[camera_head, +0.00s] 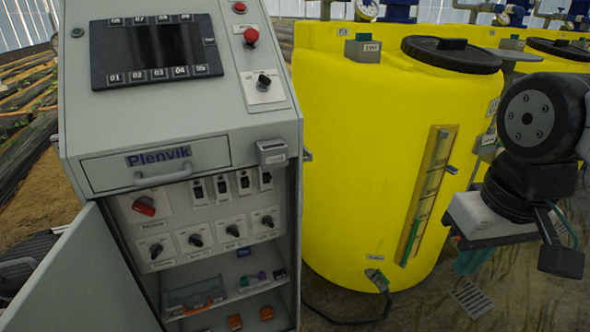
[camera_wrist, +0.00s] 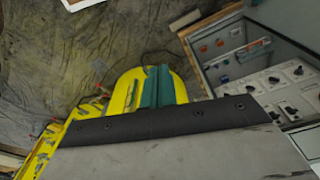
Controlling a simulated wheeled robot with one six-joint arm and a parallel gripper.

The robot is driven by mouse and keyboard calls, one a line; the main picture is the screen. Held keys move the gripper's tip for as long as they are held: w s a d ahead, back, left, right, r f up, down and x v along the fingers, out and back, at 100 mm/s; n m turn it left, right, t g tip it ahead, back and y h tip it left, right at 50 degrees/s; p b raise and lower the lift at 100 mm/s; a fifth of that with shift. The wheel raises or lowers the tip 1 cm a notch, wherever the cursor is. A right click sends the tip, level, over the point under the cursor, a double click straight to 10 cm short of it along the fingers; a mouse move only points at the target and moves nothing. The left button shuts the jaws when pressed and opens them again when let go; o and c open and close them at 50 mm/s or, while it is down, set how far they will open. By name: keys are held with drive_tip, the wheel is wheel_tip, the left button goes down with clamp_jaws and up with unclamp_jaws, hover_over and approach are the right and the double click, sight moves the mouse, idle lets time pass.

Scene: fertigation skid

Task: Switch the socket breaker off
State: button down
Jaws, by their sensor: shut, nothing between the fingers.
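A row of several small black-and-white breakers (camera_head: 222,188) sits on the inner panel of the open grey cabinet (camera_head: 205,130). Their labels are too small to read, so I cannot tell which is the socket breaker. Their toggle positions are also unclear. My gripper (camera_head: 472,262) is at the right, in front of the yellow tank and well away from the cabinet. In the wrist view its teal fingers (camera_wrist: 157,75) are together and empty. The cabinet's inner panel (camera_wrist: 275,85) shows at the right of the wrist view, apart from the fingers.
The cabinet door (camera_head: 85,275) stands open at the left. A red rotary switch (camera_head: 144,206) and several black knobs (camera_head: 232,230) share the panel. A shelf below holds small items. The yellow tank (camera_head: 365,150) stands right of the cabinet, with a cable (camera_head: 345,320) on the floor.

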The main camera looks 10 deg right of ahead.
drive_tip(key=shift+w, duration=0.1)
drive_tip(key=w+a+f+n+t+y, duration=0.1)
drive_tip(key=w+a+f+t, duration=0.1)
drive_tip(key=w+a+t, duration=0.2)
drive_tip(key=w+a+f+n+t+y, duration=0.1)
drive_tip(key=w+a+t, duration=0.4)
drive_tip(key=w+a, duration=0.6)
drive_tip(key=w+a+f+n+t+y, duration=0.1)
drive_tip(key=w+a+f+t, duration=0.3)
drive_tip(key=w+a, duration=0.4)
drive_tip(key=w+f+y, duration=0.1)
drive_tip(key=w, duration=0.6)
drive_tip(key=shift+w+f+t, duration=0.25)
drive_tip(key=shift+w+t, duration=0.05)
drive_tip(key=shift+t, duration=0.1)
